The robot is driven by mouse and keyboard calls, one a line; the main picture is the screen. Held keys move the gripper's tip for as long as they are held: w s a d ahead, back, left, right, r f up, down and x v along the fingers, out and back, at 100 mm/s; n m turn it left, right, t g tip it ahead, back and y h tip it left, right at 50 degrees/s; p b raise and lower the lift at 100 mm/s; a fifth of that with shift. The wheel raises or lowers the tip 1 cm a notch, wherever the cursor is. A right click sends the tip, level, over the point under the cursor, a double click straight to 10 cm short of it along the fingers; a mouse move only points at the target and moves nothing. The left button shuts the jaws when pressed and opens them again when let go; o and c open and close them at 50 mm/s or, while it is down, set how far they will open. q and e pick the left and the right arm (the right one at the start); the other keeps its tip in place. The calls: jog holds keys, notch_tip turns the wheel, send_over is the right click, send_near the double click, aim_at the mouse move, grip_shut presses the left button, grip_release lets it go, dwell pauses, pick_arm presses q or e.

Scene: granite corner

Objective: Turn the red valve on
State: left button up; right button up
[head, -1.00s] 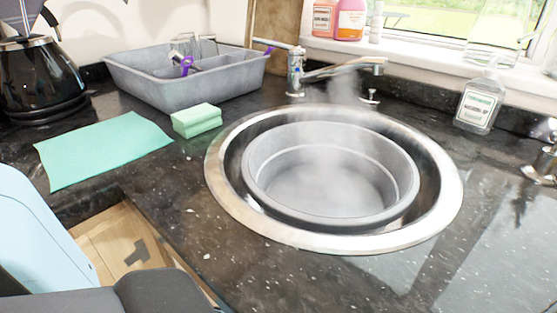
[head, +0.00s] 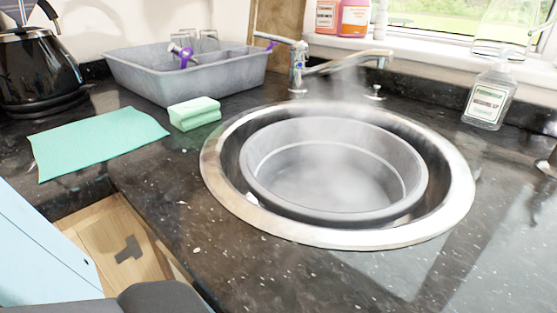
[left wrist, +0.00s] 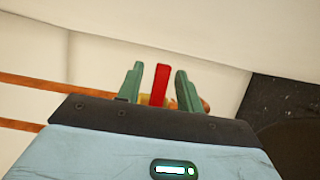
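The red valve handle (left wrist: 160,84) shows in the left wrist view as an upright red bar. A brass-coloured part lies at its base, partly hidden behind my gripper. My left gripper (left wrist: 158,72) is open, with one green finger on each side of the handle. Small gaps show between the handle and both fingers, so it is not clamped. The valve and left gripper do not show in the head view. My right gripper is in neither view.
Copper pipes (left wrist: 40,82) run along a pale wall. In the head view, a steaming basin (head: 330,165) sits in the round sink on a dark countertop (head: 250,265). A grey tray (head: 140,78), green sponge (head: 194,113), green cloth (head: 95,143) and soap bottle (head: 488,100) stand around it.

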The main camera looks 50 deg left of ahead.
pick_arm(q)
jog(key=shift+c, duration=0.5)
grip_shut()
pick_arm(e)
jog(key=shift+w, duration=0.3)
